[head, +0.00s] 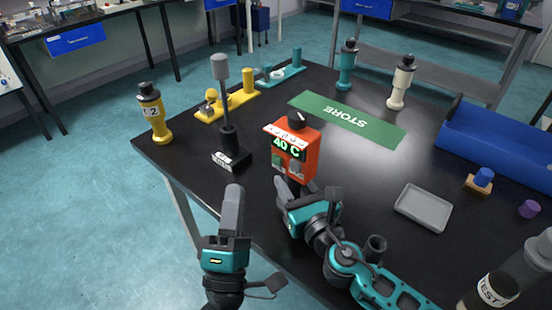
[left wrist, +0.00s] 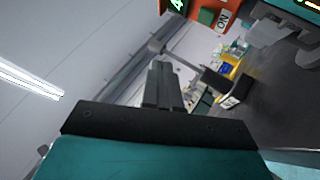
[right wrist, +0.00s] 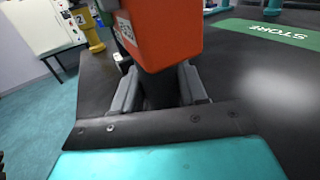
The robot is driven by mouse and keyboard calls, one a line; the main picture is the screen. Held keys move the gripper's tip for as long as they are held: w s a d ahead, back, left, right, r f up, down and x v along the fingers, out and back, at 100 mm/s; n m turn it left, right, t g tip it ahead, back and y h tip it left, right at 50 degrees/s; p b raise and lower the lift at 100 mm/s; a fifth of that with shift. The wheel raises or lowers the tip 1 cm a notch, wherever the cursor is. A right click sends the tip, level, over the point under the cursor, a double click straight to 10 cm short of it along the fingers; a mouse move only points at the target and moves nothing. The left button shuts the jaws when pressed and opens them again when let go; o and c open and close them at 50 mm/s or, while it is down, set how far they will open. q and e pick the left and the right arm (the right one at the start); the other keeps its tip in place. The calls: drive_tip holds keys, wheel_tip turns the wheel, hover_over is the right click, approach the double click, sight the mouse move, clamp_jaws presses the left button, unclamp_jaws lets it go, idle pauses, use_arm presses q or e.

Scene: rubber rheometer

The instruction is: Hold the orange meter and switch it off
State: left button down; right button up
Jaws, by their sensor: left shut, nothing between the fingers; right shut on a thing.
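The orange meter (head: 311,163) is upright near the table's front edge, with a lit green display reading about "40 C" and a black knob (head: 297,120) on top. My right gripper (head: 296,190) is shut on its dark lower part, which shows between the fingers (right wrist: 160,92) in the right wrist view. Whether the meter's bottom touches the table is hidden. My left gripper (head: 233,195) is shut and empty, in front of the table edge and left of the meter.
A black stand (head: 230,150) with a grey-topped rod stands left of the meter. A grey tray (head: 423,207) is at right. The table between mat and tray is clear.

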sight(274, 158)
use_arm(q)
drive_tip(key=w+d, duration=0.4)
drive_tip(key=w, duration=0.1)
drive_tip(key=shift+w, duration=0.3)
idle(1.9)
drive_tip(key=shift+w+d, duration=0.3)
drive_tip(key=shift+w+d, duration=0.3)
drive_tip(key=shift+w, duration=0.1)
use_arm(e)
drive_tip(key=shift+s+a+r, duration=0.1)
drive_tip(key=shift+s+a, duration=0.05)
drive_tip(key=shift+a, duration=0.15)
idle(0.3)
use_arm(q)
drive_tip(key=shift+d, duration=0.3)
idle(0.5)
drive_tip(key=shift+f, duration=0.1)
drive_tip(key=shift+s+a+f, duration=0.15)
drive_tip(key=shift+s+a, duration=0.45)
drive_tip(key=shift+s, duration=0.2)
use_arm(e)
drive_tip(key=shift+d, duration=0.1)
